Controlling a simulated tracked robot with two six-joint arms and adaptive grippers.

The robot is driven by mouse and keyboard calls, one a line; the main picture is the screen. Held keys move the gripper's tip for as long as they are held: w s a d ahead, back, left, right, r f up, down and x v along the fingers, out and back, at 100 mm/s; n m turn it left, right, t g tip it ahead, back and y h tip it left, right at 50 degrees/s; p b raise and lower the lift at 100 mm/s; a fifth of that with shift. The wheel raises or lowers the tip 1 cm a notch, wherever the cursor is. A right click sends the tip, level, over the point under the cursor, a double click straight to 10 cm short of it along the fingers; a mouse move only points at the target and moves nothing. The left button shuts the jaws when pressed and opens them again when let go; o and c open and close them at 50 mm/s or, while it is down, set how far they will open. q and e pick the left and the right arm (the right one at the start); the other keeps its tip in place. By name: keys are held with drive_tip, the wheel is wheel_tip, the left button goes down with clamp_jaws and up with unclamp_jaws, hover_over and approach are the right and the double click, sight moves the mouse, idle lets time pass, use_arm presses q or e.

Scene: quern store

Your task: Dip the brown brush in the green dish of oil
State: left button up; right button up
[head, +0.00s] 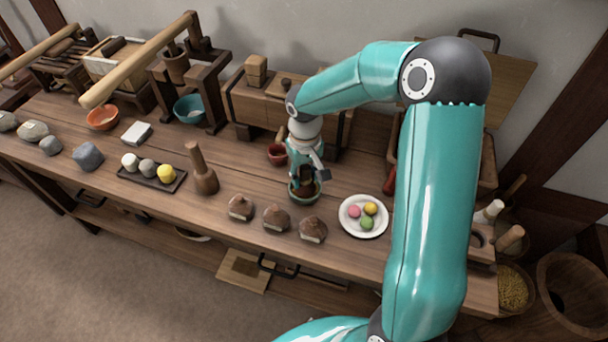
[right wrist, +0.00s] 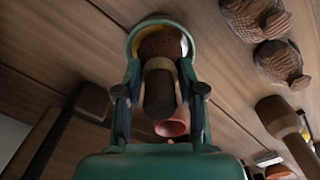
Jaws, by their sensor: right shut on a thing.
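The green dish (head: 303,199) stands on the wooden table, and in the right wrist view its green rim (right wrist: 134,38) shows beyond the fingertips. My right gripper (head: 306,176) is right over the dish, pointing down. In the right wrist view the gripper (right wrist: 160,92) is shut on the brown brush (right wrist: 160,94), which has a dark handle and a yellowish band. The brush's brown head lies within the dish's rim in that view. I cannot tell how deep it is, and the oil is hard to make out. My left gripper is not in view.
Three brown lumps (head: 276,218) sit in front of the dish. A white plate (head: 346,226) with coloured balls is close on the right. A red cup (head: 277,154) is behind it. A wooden pestle (head: 204,172) stands left. My right arm covers the table's right part.

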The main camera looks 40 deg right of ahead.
sight(305, 166)
drive_tip(key=shift+r+p, duration=1.9)
drive_tip(key=shift+r, duration=1.1)
drive_tip(key=shift+a, duration=0.1)
